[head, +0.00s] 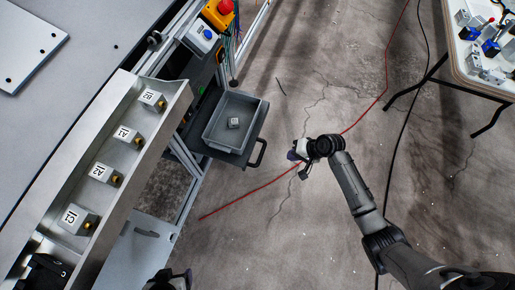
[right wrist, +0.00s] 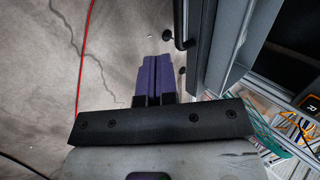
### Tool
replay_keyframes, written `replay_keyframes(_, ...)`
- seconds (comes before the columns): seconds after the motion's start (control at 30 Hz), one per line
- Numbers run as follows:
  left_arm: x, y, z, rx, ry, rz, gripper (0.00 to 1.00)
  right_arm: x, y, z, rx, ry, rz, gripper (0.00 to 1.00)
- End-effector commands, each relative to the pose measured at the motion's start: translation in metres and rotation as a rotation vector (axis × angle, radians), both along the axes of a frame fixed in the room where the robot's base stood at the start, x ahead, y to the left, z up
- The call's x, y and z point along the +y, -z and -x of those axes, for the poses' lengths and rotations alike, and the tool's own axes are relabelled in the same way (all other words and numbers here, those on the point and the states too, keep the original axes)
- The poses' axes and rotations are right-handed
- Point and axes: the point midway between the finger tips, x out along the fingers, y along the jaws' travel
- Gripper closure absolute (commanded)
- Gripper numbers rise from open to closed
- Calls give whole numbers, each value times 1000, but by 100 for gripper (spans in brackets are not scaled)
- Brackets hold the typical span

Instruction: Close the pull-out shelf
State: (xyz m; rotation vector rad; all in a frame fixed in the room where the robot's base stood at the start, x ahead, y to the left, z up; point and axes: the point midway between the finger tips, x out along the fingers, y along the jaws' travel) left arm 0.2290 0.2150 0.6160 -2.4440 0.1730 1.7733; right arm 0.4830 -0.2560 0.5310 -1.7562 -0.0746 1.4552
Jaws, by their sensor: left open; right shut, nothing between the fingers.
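The pull-out shelf (head: 247,152) sticks out from the frame of the workstation and carries a grey bin (head: 216,141) with a small light block (head: 233,123) inside. Its black handle (head: 259,154) is on the outer right side. My right gripper (head: 292,156) is to the right of the handle, apart from it. In the right wrist view its purple fingers (right wrist: 157,75) are shut and empty, with the black handle (right wrist: 180,25) ahead and slightly right. My left gripper (head: 170,282) is open at the bottom edge, only partly in view.
A metal tray (head: 107,215) with several labelled blocks runs along the bench on the left. A table with parts (head: 485,80) stands at the top right. Cables cross the open floor.

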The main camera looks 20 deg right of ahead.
Motion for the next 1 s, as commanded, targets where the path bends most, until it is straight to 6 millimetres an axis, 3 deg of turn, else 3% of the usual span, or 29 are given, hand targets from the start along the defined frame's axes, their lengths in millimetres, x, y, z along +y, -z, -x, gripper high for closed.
replay_keyframes(0.03,0,-1,0,-1,0,0,26,0,16,2,98,141,-129,100)
replay_keyframes(0.17,0,-1,0,-1,0,0,26,3,34,-2,332,500,-448,100)
replay_keyframes(0.4,2,-1,0,0,5,-7,26,4,23,-20,611,921,-819,100)
replay_keyframes(0.77,4,3,0,0,9,-12,26,5,25,-27,782,1120,-937,100)
replay_keyframes(1.0,3,26,0,0,6,-9,26,27,45,-45,785,1122,-940,100)
